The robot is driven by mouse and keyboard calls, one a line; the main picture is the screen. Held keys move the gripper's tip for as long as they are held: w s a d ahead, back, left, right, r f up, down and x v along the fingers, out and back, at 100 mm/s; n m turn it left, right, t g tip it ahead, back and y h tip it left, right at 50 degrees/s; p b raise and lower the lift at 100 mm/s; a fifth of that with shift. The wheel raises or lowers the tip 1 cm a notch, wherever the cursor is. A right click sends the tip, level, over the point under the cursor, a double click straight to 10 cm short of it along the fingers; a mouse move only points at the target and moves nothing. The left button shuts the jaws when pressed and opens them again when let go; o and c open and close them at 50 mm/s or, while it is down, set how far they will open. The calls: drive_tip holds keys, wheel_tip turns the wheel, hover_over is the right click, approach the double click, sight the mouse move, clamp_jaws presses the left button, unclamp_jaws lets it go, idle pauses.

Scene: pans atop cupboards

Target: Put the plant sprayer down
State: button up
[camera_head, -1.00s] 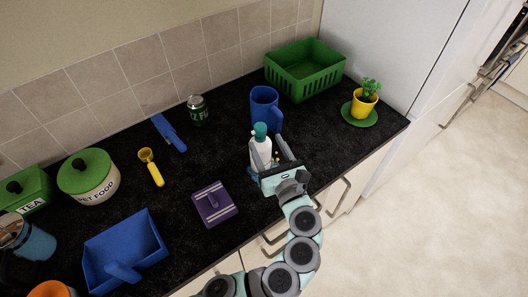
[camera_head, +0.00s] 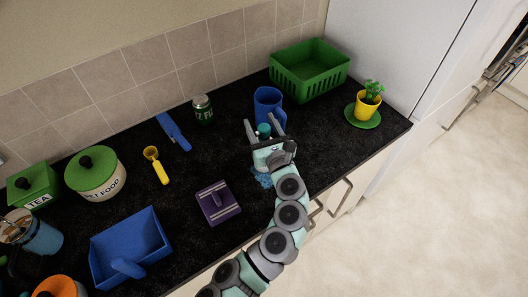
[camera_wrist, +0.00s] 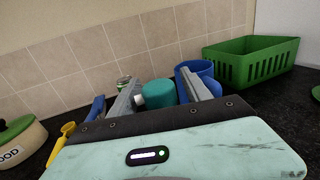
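A bottle with a teal top (camera_head: 264,130) stands on the black counter; I take it for the plant sprayer, though its shape is mostly hidden. My gripper (camera_head: 265,124) is open in front of it, its two fingers spread to either side of the teal top. In the wrist view the teal top (camera_wrist: 159,93) shows between the fingertips, with a gap on both sides. The gripper body hides the lower part of the bottle. A small blue thing (camera_head: 263,180) shows on the counter below the gripper; I cannot tell what it is.
A blue jug (camera_head: 267,101) stands close behind the bottle, with a green basket (camera_head: 311,78) to its right. A potted plant (camera_head: 367,102) is near the right end. A purple box (camera_head: 218,203) lies left of my gripper. Bare counter (camera_head: 325,140) lies to the right.

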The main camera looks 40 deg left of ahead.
clamp_jaws()
idle(0.4)
